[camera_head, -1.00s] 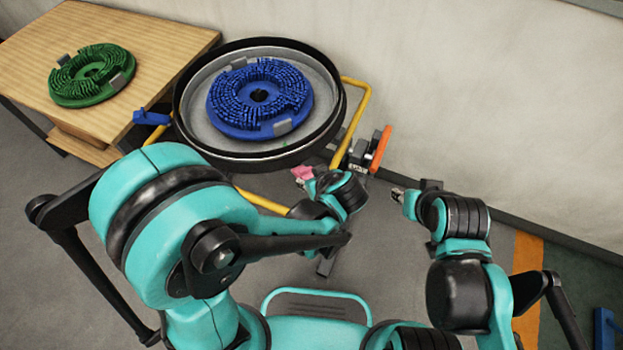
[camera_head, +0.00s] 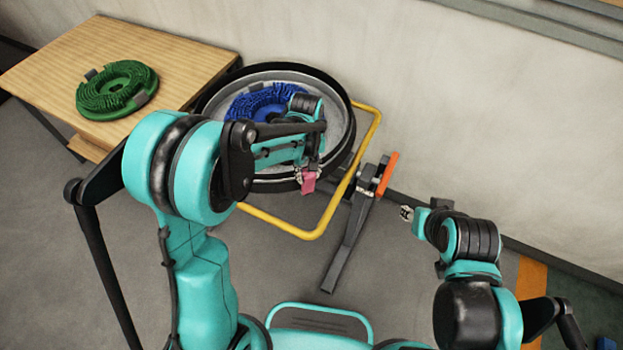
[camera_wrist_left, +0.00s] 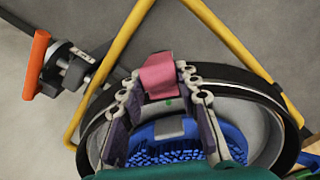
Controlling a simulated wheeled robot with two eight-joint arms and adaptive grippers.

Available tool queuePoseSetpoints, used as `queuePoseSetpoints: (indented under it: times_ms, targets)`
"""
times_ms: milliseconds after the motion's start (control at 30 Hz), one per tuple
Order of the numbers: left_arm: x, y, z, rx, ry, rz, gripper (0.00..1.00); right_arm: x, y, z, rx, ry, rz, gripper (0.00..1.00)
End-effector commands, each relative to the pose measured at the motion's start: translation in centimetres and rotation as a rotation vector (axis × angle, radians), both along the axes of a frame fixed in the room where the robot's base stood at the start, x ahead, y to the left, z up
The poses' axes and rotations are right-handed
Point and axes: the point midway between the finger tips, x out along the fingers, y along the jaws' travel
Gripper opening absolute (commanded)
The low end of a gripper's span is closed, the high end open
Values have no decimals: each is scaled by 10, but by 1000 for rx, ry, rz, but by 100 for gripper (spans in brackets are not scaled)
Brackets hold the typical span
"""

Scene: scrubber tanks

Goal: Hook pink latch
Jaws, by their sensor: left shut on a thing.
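The pink latch (camera_head: 309,184) is at the near side of the round, black-rimmed tank (camera_head: 345,112). My left gripper (camera_head: 308,174) reaches down over the tank's near rim and is shut on the pink latch. In the left wrist view the latch (camera_wrist_left: 158,74) shows between the fingertips (camera_wrist_left: 160,80), just by the rim. Whether the latch is hooked on the rim cannot be told. My right gripper (camera_head: 406,213) is apart, to the right of the tank and yellow frame; its jaw state is too small to tell.
A blue brush (camera_head: 247,103) lies in the tank, partly hidden by my left arm. A yellow tube frame (camera_head: 336,207) surrounds the tank's near right side, beside an orange handle (camera_head: 388,174). A wooden table (camera_head: 165,55) with a green brush (camera_head: 117,90) stands at left.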

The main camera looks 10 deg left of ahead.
Motion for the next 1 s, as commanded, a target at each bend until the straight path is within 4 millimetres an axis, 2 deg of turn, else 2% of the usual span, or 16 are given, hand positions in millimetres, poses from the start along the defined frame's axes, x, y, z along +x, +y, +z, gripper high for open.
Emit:
queuePoseSetpoints:
  times_ms: [100,400,967,1000]
  targets:
    - [10,7,0,4,-7,2,0,0,0,-1,0,0,0,36]
    - [21,14,-2,5,-8,2,0,0,0,-2,0,0,0,36]
    - [25,15,-2,6,-10,2,0,0,0,-2,0,0,0,36]
    - [25,15,-2,6,-10,2,37,0,0,-2,0,0,0,36]
